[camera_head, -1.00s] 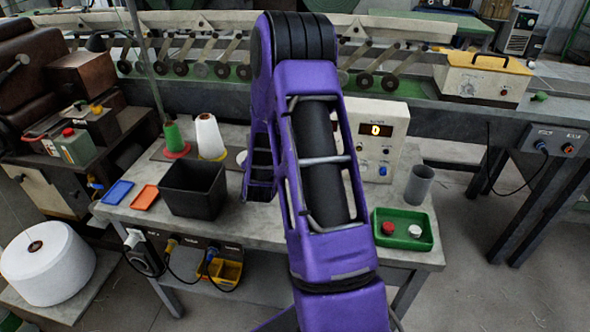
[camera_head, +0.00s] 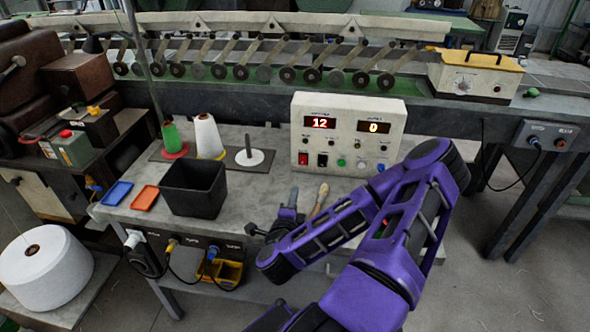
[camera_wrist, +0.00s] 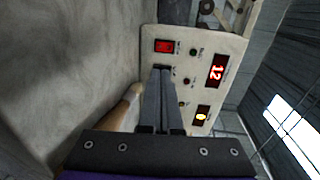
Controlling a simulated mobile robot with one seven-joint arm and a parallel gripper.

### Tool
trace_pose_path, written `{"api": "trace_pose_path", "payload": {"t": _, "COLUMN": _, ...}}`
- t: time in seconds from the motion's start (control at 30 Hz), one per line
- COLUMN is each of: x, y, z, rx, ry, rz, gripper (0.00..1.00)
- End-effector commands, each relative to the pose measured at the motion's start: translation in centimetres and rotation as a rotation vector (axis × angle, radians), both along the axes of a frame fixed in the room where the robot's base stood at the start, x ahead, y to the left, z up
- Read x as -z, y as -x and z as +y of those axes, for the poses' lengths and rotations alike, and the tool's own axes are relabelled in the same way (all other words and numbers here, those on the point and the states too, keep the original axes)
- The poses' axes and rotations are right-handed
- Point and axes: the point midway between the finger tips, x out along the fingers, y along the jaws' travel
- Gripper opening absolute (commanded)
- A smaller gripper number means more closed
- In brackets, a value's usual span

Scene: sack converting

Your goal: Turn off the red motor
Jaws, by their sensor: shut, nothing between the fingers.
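The white control box (camera_head: 348,132) stands at the back of the bench. Its left display (camera_head: 320,122) glows red with 12, and its right display (camera_head: 373,127) glows amber with 0. A red rocker switch (camera_head: 303,158) sits below the red display, with a black switch (camera_head: 322,160) to its right. My gripper (camera_head: 292,196) is shut and empty, in front of the box and apart from it in the head view. In the wrist view the closed fingers (camera_wrist: 160,72) point at the panel and partly cover the black switch; the red switch (camera_wrist: 164,46) shows beyond their tips, lit.
A wooden-handled tool (camera_head: 321,196) lies just right of my gripper. A black bin (camera_head: 194,190), a white cone (camera_head: 208,136) and a spindle on a white disc (camera_head: 249,157) stand to the left. My arm covers the bench's right side. The bench between bin and gripper is clear.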

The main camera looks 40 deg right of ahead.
Motion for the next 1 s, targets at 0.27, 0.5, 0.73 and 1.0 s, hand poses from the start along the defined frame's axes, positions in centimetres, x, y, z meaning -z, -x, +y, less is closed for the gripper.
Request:
{"api": "trace_pose_path", "payload": {"t": 0.27, "x": 0.4, "y": -2.4, "z": -3.3, "rx": 0.006, "ry": 0.003, "rz": -0.003, "gripper": 0.0}}
{"api": "trace_pose_path", "payload": {"t": 0.5, "x": 1.1, "y": -5.7, "z": -7.2, "rx": 0.003, "ry": 0.003, "rz": -0.002, "gripper": 0.0}}
{"api": "trace_pose_path", "payload": {"t": 0.73, "x": 1.6, "y": -7.8, "z": -9.9, "rx": 0.002, "ry": 0.001, "rz": 0.001, "gripper": 0.0}}
{"api": "trace_pose_path", "payload": {"t": 1.0, "x": 1.7, "y": -8.5, "z": -10.7, "rx": -0.001, "ry": 0.0, "rz": 0.002, "gripper": 0.0}}
